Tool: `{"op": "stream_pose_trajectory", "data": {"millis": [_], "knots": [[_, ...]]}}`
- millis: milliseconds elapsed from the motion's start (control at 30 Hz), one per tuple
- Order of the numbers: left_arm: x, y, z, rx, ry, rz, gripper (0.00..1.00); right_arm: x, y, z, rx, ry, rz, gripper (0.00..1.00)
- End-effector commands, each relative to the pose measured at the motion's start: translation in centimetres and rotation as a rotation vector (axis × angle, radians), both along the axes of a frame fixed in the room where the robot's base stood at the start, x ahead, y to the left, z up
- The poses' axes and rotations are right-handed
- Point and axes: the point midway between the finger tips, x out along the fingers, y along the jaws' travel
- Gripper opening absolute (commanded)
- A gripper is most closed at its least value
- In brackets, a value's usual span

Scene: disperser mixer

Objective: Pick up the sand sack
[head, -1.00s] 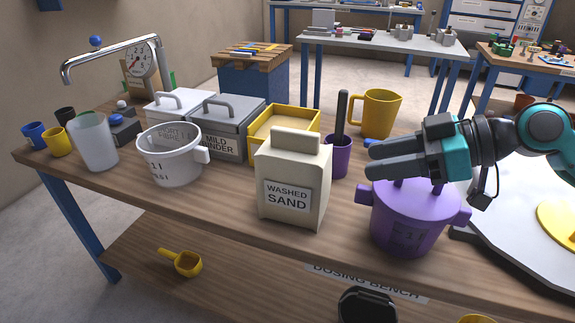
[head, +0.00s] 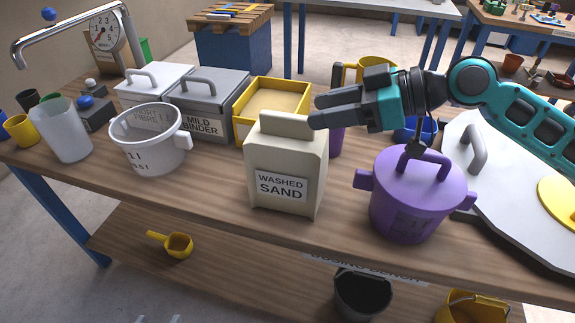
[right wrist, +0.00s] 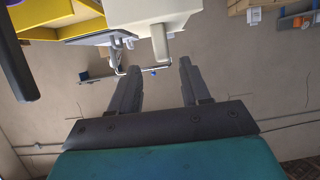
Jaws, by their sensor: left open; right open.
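The sand sack (head: 285,158) is a cream block labelled "WASHED SAND", standing upright near the front edge of the bench. Its raised grip bar (head: 286,125) is on top. My right gripper (head: 315,111) comes in from the right with its fingers pointing left, open and empty. Its tips are close beside the right end of the grip bar; I cannot tell whether they touch. In the right wrist view the sack (right wrist: 150,10) is at the top, and its bar (right wrist: 160,43) hangs in line with the gap between the open fingers (right wrist: 158,66). My left gripper is not in view.
A purple lidded pot (head: 412,198) stands right of the sack. A white measuring pot (head: 150,148) is at left. The grey binder box (head: 208,104) and yellow sand tray (head: 243,128) are behind. A purple cup (head: 337,141) is just behind the sack. Bare bench (head: 215,190) lies left of it.

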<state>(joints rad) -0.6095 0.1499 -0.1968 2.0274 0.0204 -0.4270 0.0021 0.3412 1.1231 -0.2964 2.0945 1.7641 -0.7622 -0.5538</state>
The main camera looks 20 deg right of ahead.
Motion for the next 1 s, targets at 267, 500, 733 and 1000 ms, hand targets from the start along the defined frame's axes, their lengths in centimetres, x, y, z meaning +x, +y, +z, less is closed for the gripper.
{"op": "stream_pose_trajectory", "data": {"millis": [267,500,733,1000], "knots": [[0.0,0.4,-0.2,0.007,0.004,0.005,0.59,1.0,1.7,-0.7,0.000,0.000,0.001,0.47],[0.1,0.4,0.4,0.009,-0.002,0.005,0.59,2.2,4.6,-1.5,0.003,-0.002,0.002,0.47],[0.1,0.4,0.4,0.009,-0.002,0.005,0.59,3.1,5.8,-2.4,0.000,-0.001,0.000,0.47],[0.1,0.4,0.3,0.008,-0.002,0.005,0.59,3.1,5.8,-2.4,-0.001,0.001,0.000,0.39]]}}
